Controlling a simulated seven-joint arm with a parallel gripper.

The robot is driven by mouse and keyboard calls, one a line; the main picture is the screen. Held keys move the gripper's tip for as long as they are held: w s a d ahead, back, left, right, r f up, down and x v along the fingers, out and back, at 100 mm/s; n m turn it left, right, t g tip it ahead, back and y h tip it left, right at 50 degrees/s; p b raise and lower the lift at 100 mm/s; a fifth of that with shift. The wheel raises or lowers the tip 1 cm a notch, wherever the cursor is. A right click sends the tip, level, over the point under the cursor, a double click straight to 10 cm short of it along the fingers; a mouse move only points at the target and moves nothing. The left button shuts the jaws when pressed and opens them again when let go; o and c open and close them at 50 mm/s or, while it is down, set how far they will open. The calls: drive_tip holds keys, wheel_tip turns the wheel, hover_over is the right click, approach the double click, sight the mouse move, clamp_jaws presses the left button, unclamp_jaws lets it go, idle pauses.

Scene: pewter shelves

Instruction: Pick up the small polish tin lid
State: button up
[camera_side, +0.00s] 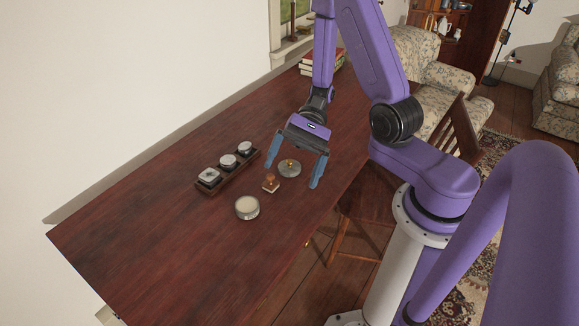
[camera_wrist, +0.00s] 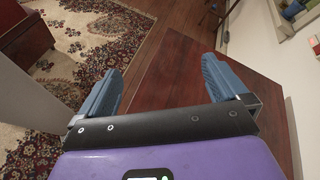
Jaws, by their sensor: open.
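A small round grey metal piece with a raised knob, which looks like the polish tin lid (camera_side: 289,169), lies on the dark red wooden table. My gripper (camera_side: 297,164) is open and empty, its blue fingers spread wide. In the side view the lid shows between the fingers, but I cannot tell how high above it they are. The gripper also shows in the wrist view (camera_wrist: 165,72), with only table and floor between the fingers; the lid is not seen there. An open round tin (camera_side: 247,207) with pale contents stands nearer the camera.
A dark tray (camera_side: 207,191) with three small lidded containers lies to the left. Books (camera_side: 321,62) are stacked at the far end. The table's near left is clear.

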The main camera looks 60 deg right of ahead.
drive_tip(key=w+d+f+m+t+h, duration=0.1)
drive_tip(key=w+d+f+m+t, duration=0.25)
drive_tip(key=m+t, duration=0.35)
drive_tip(key=w+d+f+m+t+h, duration=0.1)
drive_tip(key=w+d+f+m+t, duration=0.15)
drive_tip(key=d+m+t, duration=0.4)
drive_tip(key=m+t+h, duration=0.3)
drive_tip(key=m+h, duration=1.1)
drive_tip(key=m, duration=0.1)
approach(292, 163)
drive_tip(key=shift+g, duration=0.25)
drive_tip(key=shift+w+d+f, duration=0.15)
drive_tip(key=shift+w, duration=0.8)
drive_tip(key=shift+w+d+f, duration=0.1)
drive_tip(key=shift+w+d, duration=0.1)
drive_tip(key=shift+w, duration=0.75)
drive_tip(key=shift+w+d+f, duration=0.15)
drive_tip(key=shift+w, duration=0.85)
drive_tip(key=shift+f+x, duration=0.2)
drive_tip(key=shift+x, duration=1.15)
drive_tip(key=shift+f+x, duration=0.2)
drive_tip(key=shift+x, duration=1.15)
drive_tip(key=shift+s+d, duration=0.1)
drive_tip(key=shift+s, duration=0.1)
drive_tip(key=c, duration=1)
